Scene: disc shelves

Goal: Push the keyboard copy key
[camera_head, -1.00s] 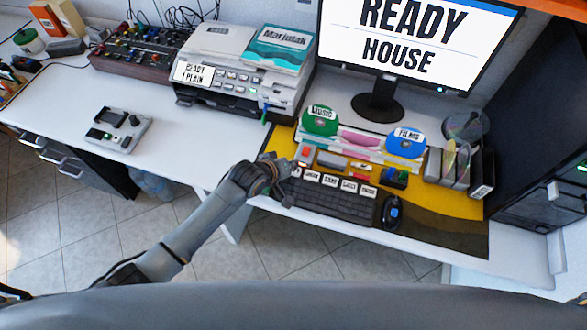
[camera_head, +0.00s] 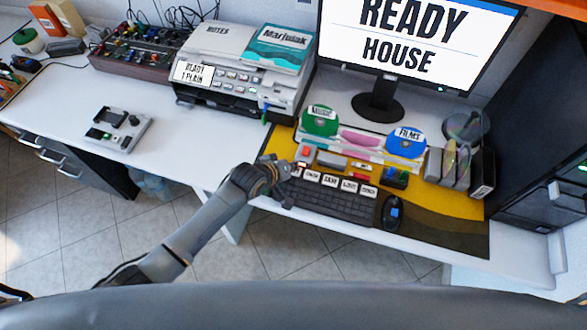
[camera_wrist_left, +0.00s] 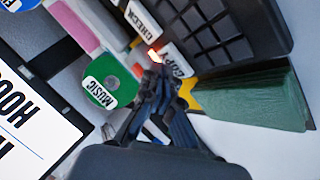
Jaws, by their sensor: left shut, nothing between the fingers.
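The black keyboard (camera_head: 335,203) lies at the desk's front edge, with a row of white labelled keys along its back. In the left wrist view, a white label reading COPY (camera_wrist_left: 178,62) is on the keyboard (camera_wrist_left: 225,32), right beside my left gripper's fingertips. My left gripper (camera_wrist_left: 158,72) is shut and empty, its tips close to a glowing red-orange light (camera_wrist_left: 154,55). I cannot tell whether the tips touch the key. In the head view, my left gripper (camera_head: 289,181) is at the keyboard's left end and hides part of it. My right gripper is not in view.
A black mouse (camera_head: 392,212) lies right of the keyboard. Small coloured items, a green MUSIC disc (camera_head: 320,122) and a blue FILMS disc (camera_head: 405,144) stand behind it. The monitor (camera_head: 412,45) is at the back. A printer (camera_head: 240,75) is at the left. The desk's front left is mostly clear.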

